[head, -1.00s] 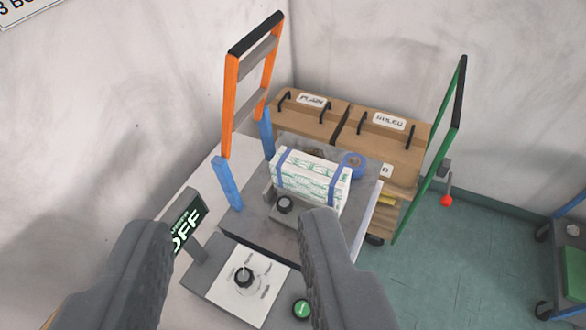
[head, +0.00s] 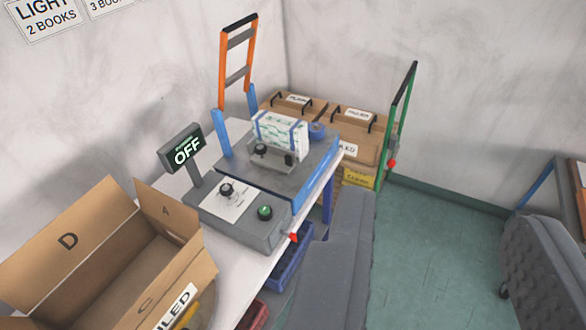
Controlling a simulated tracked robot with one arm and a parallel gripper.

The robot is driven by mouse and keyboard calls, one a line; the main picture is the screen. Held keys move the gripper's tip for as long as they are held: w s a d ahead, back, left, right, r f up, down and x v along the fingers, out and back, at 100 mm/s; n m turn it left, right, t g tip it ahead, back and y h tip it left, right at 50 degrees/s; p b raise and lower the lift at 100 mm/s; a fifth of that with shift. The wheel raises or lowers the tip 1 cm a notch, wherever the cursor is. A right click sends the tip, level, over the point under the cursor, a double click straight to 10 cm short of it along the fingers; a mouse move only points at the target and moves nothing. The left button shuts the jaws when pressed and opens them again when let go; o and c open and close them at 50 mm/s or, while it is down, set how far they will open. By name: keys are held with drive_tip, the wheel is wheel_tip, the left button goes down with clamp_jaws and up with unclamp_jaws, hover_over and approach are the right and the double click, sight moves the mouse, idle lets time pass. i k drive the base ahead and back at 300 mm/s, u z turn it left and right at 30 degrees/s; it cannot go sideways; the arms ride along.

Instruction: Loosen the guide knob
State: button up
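The machine (head: 245,232) stands on a white table, with a small black knob (head: 260,149) on the metal guide (head: 272,160) in front of a white and green bundle with blue straps (head: 280,134). This looks like the guide knob. A second black dial (head: 226,190) sits on the white front panel beside a green button (head: 265,213). The display (head: 182,150) reads OFF. My gripper (head: 445,265) is open and empty, its fingers wide apart at the lower right. It is to the right of the machine and nearer to me, apart from the knob.
An open cardboard box (head: 85,255) stands at the lower left. An orange and black frame (head: 223,75) and a green frame (head: 402,105) rise around the machine. A blue tray (head: 290,262) lies below. Green floor (head: 430,225) is open at right.

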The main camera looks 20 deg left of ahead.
sight(261, 149)
drive_tip(key=u, duration=1.4)
drive_tip(key=k, duration=0.1)
drive_tip(key=z, duration=2)
drive_tip(key=i, duration=1.25)
drive_tip(key=u, duration=0.8)
drive_tip(key=i, duration=0.75)
drive_tip(key=u, duration=0.65)
